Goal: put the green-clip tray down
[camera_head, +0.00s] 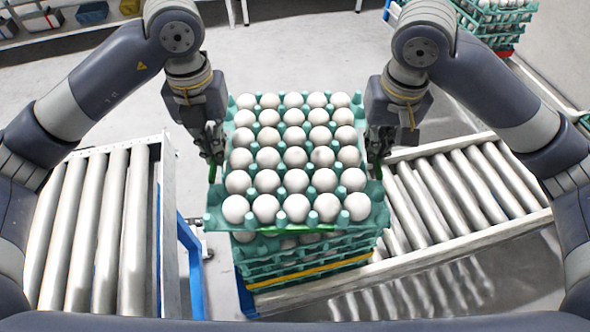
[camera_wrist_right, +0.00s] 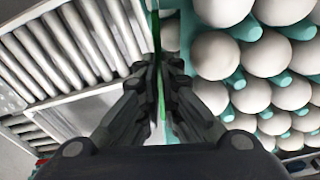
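The green-clip tray (camera_head: 375,216) is a teal tray full of white eggs, between my two grippers in the head view. Its green clip (camera_head: 300,230) shows along the front edge and at both sides. My left gripper (camera_head: 214,152) is shut on the clip at the left side. My right gripper (camera_head: 378,152) is shut on it at the right side. In the right wrist view, the fingers (camera_wrist_right: 160,88) pinch the green clip strip (camera_wrist_right: 161,105) beside the eggs. The tray looks roughly level above a stack of teal trays (camera_head: 258,262); I cannot tell whether they touch.
The stack has a yellow clip (camera_head: 310,272) and stands at the left end of the right roller conveyor (camera_head: 465,232). Another roller conveyor (camera_head: 168,215) is at the left. More stacked trays (camera_head: 490,22) stand at the top right. A shelf with bins (camera_head: 92,12) is at the back left.

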